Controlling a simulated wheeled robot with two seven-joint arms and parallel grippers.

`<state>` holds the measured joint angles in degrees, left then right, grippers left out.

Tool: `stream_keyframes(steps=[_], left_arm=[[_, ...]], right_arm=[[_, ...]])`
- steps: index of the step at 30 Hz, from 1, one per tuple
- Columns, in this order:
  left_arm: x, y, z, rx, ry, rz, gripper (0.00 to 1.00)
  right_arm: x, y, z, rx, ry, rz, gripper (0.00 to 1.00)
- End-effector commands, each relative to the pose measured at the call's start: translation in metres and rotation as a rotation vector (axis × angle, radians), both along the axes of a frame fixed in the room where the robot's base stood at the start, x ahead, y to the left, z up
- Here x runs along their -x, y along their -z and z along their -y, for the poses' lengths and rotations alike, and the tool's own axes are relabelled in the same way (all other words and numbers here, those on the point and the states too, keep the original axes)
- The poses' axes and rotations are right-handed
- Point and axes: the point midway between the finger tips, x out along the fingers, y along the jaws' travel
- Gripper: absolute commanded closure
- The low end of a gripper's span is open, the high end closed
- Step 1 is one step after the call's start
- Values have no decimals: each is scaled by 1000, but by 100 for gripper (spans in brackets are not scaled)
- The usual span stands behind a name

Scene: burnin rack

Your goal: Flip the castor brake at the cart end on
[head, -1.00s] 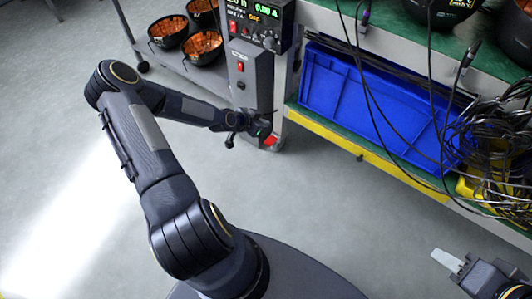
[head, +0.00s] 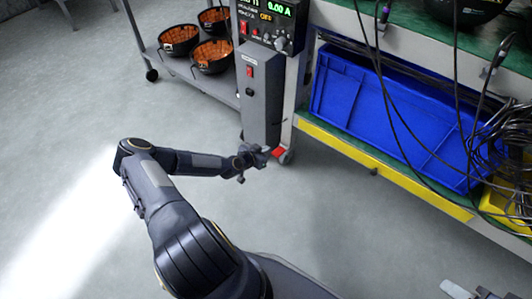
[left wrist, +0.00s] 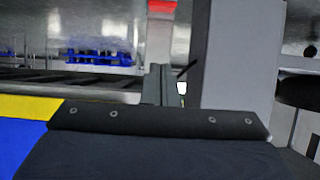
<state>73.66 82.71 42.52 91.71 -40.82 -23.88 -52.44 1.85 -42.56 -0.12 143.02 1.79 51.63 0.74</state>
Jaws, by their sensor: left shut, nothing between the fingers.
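The red castor brake pedal (head: 279,152) is low at the near end of the cart, at the foot of the grey instrument column (head: 261,105). It also shows as a red tab (left wrist: 162,7) at the top of the left wrist view. I cannot tell whether it is pressed down or up. My left gripper (head: 264,156) is shut and empty, low over the floor, just left of and nearer to me than the pedal. Its grey fingers (left wrist: 161,85) point toward the red tab in the wrist view. My right gripper (head: 455,289) is partly cut off at the bottom right.
A workbench with a yellow-edged lower shelf (head: 400,176) and a blue crate (head: 345,95) stands to the right, with black cables hanging in front. Black bowls (head: 213,57) of orange parts sit on the cart's shelf. The floor (head: 70,160) at left is clear.

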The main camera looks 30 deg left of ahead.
Motion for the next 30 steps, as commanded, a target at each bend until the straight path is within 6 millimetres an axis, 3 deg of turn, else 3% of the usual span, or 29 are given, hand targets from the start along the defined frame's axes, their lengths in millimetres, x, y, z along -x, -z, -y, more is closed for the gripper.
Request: stream_keyframes(steps=[11, 18, 30], left_arm=[[-72, 42, 7, 2, 0, 2, 100], [-62, 72, 5, 4, -2, 0, 100], [-60, 76, 5, 2, 0, 0, 100]], right_arm=[[0, 34, 0, 0, 0, -1, 64], [0, 49, 0, 0, 0, 0, 64], [0, 50, 0, 0, 0, 0, 64]])
